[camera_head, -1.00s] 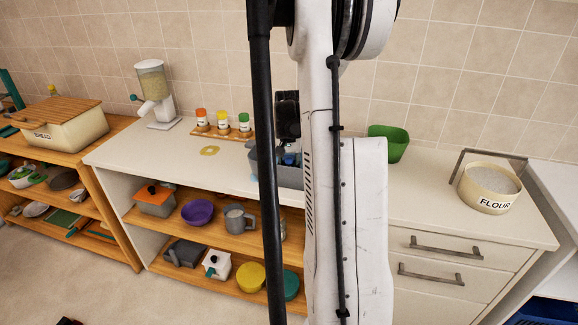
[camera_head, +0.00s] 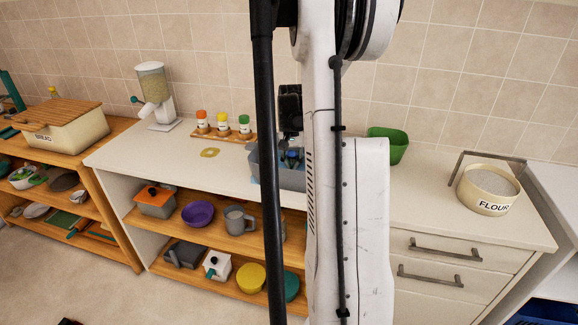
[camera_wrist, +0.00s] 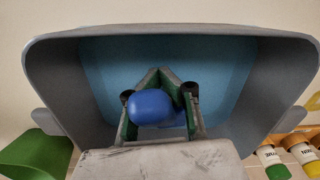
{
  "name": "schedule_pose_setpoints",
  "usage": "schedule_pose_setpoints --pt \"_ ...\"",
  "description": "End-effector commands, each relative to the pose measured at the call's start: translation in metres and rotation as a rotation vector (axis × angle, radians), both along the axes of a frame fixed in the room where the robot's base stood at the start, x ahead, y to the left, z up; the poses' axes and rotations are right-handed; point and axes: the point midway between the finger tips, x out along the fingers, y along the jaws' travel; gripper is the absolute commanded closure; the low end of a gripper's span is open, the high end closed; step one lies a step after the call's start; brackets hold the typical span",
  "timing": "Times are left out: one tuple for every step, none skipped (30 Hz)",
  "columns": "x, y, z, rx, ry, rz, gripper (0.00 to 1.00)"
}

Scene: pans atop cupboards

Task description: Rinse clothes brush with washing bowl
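The washing bowl (camera_head: 283,178) is a grey tub on the white countertop, partly hidden behind my arm. In the wrist view the washing bowl (camera_wrist: 65,90) fills most of the picture, with a light blue interior that looks like water. The clothes brush shows as a rounded blue piece (camera_wrist: 150,107) between the fingers of my gripper (camera_wrist: 161,82). My gripper appears shut on it, over the bowl's interior. In the head view the blue brush (camera_head: 292,157) shows at the bowl's opening, under the dark gripper. Its bristles are hidden, and I cannot tell whether it touches the water.
A green container (camera_head: 388,145) stands right of the bowl, and a flour tub (camera_head: 488,190) farther right. Several spice jars (camera_head: 223,124) on a rack and a dispenser (camera_head: 153,95) stand to the left. The counter's front left is mostly clear.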

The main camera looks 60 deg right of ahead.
Motion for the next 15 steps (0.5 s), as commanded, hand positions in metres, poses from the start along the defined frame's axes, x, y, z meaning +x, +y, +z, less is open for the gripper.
schedule_pose_setpoints --pt "0.0 0.0 0.005 0.0 0.0 0.0 1.0" --pt "0.0 0.0 0.007 0.0 0.0 0.0 1.0" --pt "0.0 0.0 0.01 0.0 0.0 0.0 1.0" --pt "0.0 0.0 0.012 0.0 0.0 0.0 1.0" --pt "0.0 0.0 0.014 0.0 0.0 0.0 1.0" --pt "0.0 0.0 0.017 0.0 0.0 0.0 1.0" --pt "0.0 0.0 0.019 0.0 0.0 0.0 1.0" --pt "0.0 0.0 0.021 0.0 0.0 0.0 1.0" --pt "0.0 0.0 0.024 0.0 0.0 0.0 1.0" --pt "0.0 0.0 0.026 0.0 0.0 0.0 1.0" --pt "0.0 0.0 0.028 0.0 0.0 0.0 1.0" --pt "0.0 0.0 0.03 0.0 0.0 0.0 1.0" --pt "0.0 0.0 0.033 0.0 0.0 0.0 1.0" --pt "0.0 0.0 0.035 0.0 0.0 0.0 1.0" --pt "0.0 0.0 0.037 0.0 0.0 0.0 1.0"
